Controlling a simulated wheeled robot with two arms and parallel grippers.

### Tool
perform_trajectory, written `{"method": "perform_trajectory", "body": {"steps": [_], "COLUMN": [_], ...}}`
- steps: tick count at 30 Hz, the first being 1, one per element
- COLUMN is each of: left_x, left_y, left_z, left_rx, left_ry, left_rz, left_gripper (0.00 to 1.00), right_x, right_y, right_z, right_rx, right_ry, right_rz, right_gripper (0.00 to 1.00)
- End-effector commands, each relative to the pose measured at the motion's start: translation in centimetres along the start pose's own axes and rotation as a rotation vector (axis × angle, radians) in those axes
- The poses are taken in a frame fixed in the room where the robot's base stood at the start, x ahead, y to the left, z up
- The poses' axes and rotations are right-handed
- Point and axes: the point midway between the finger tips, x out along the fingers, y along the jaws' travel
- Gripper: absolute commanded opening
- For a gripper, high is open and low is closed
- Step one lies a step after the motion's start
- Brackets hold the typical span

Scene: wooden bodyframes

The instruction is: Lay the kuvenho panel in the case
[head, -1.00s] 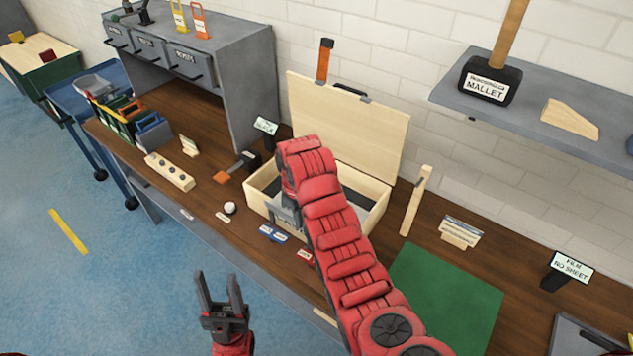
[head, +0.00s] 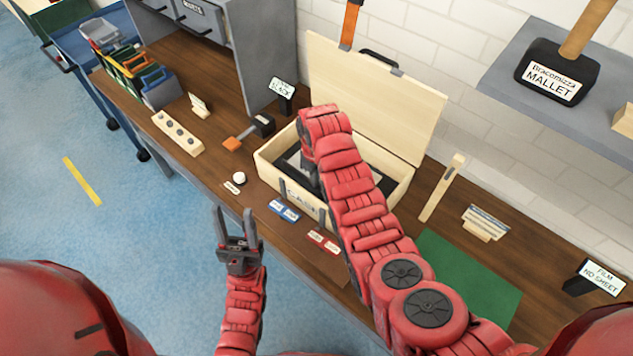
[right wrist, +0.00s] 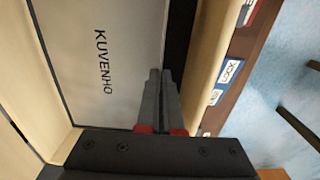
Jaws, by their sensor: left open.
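The kuvenho panel (right wrist: 105,65) is a flat grey sheet lettered KUVENHO; in the right wrist view it is inside the case, over a dark interior. A pale part of it shows in the head view (head: 293,158) beside my right arm. The case (head: 279,178) is a light wooden box on the bench with its lid (head: 370,90) standing open. My right gripper (right wrist: 160,72) has its fingers close together at the panel's long edge and appears shut on it. My right arm hides part of the case. My left gripper (head: 236,212) is open and empty in front of the bench.
Blue labels (head: 284,210) and red labels (head: 323,240) lie along the bench front. An orange-handled tool (head: 249,132) and a white ball (head: 239,178) are left of the case. A wooden strip (head: 441,188) and green mat (head: 468,278) are to its right. The mallet (head: 557,72) rests on the shelf.

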Motion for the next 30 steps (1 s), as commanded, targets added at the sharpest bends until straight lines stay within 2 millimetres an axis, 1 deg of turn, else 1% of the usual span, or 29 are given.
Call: {"method": "perform_trajectory", "body": {"steps": [1, 7, 9, 17, 21, 24, 26, 27, 30], "left_x": [0.5, 1.1, 1.1, 1.1, 0.6, 0.7, 0.7, 0.7, 0.7], "left_y": [0.0, -0.1, -0.1, -0.1, 0.0, 0.0, 0.0, 0.0, 0.0], "left_z": [-0.1, -0.2, -0.2, -0.2, -0.1, -0.1, -0.1, -0.1, -0.1], "left_rx": [0.000, 0.000, 0.000, 0.000, 0.000, 0.000, 0.000, 0.000, 0.000], "left_ry": [0.000, 0.000, 0.000, 0.000, 0.000, 0.000, 0.000, 0.000, 0.000], "left_rz": [0.000, 0.000, 0.000, 0.000, 0.000, 0.000, 0.000, 0.000, 0.000], "left_gripper": [0.50, 0.50, 0.50, 0.50, 0.50, 0.50, 0.50, 0.50, 0.50], "right_x": [0.2, 2.2, 2.5, 2.7, 3.3, 3.1, 3.1, 3.1, 3.1], "right_y": [0.0, -0.1, 0.0, 0.0, 0.0, 0.0, 0.0, 0.0, 0.0], "right_z": [0.0, 0.1, 0.0, 0.0, 0.0, 0.0, 0.0, 0.0, 0.0], "right_rx": [0.000, 0.001, 0.001, 0.001, 0.001, 0.000, 0.001, 0.001, 0.001], "right_ry": [-0.001, -0.006, 0.000, 0.002, 0.001, 0.001, 0.001, 0.000, 0.000], "right_rz": [0.000, -0.004, 0.000, 0.001, 0.000, 0.000, 0.000, 0.000, 0.000], "right_gripper": [0.00, 0.00, 0.00, 0.00, 0.00, 0.19, 0.30, 0.33, 0.33]}}
